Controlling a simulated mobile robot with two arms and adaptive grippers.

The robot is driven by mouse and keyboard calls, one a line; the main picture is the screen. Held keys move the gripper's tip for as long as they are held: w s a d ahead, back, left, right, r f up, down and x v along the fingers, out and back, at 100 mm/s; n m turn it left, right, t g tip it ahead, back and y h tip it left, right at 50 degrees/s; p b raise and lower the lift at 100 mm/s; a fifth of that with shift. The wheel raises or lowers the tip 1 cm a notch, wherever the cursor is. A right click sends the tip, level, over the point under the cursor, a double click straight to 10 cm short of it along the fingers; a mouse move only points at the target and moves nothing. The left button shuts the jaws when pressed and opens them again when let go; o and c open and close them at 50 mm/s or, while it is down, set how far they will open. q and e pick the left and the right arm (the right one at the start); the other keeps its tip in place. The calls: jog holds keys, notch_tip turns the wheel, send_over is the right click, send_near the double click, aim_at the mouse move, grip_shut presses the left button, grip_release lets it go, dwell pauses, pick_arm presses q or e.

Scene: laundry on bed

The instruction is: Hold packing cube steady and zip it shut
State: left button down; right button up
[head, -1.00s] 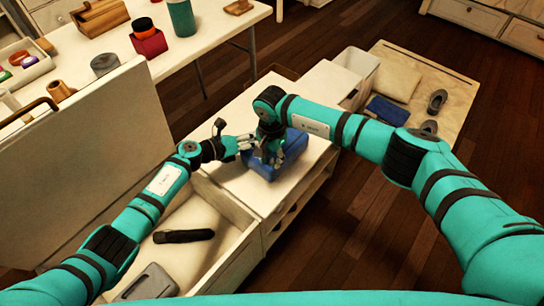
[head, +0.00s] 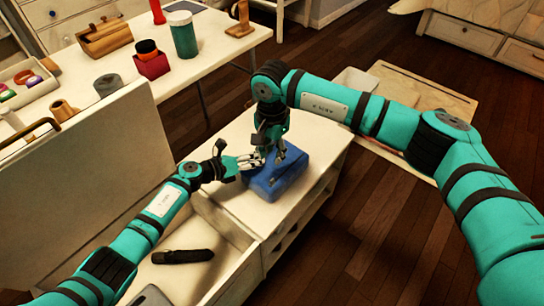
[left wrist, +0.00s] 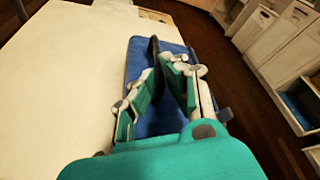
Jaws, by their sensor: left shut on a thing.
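The blue packing cube (head: 285,180) lies on the white cabinet top in the head view. It also shows in the left wrist view (left wrist: 155,122), below and beyond the fingers. My left gripper (head: 254,161) is at the cube's left edge, shut on the cube; in the left wrist view its fingers (left wrist: 166,80) are over the blue fabric, with a dark strip between them. My right gripper (head: 273,153) points down at the cube's far side, close to the left fingertips. Its fingers overlap the cube and the left gripper, so its opening and the zipper pull are unclear.
An open drawer (head: 222,262) with a dark rolled item (head: 183,256) is at the front left. A white cabinet top (head: 235,203) has bare room around the cube. A table with a green cup (head: 184,38) and a red box (head: 152,65) stands behind at left.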

pick_arm(q)
jog(key=shift+s+a+f, duration=0.15)
jog(key=shift+f, duration=0.3)
jog(key=c, duration=1.3)
grip_release()
jog(key=shift+c, duration=0.2)
jog(key=shift+r, duration=0.1)
jog(key=shift+r, duration=0.1)
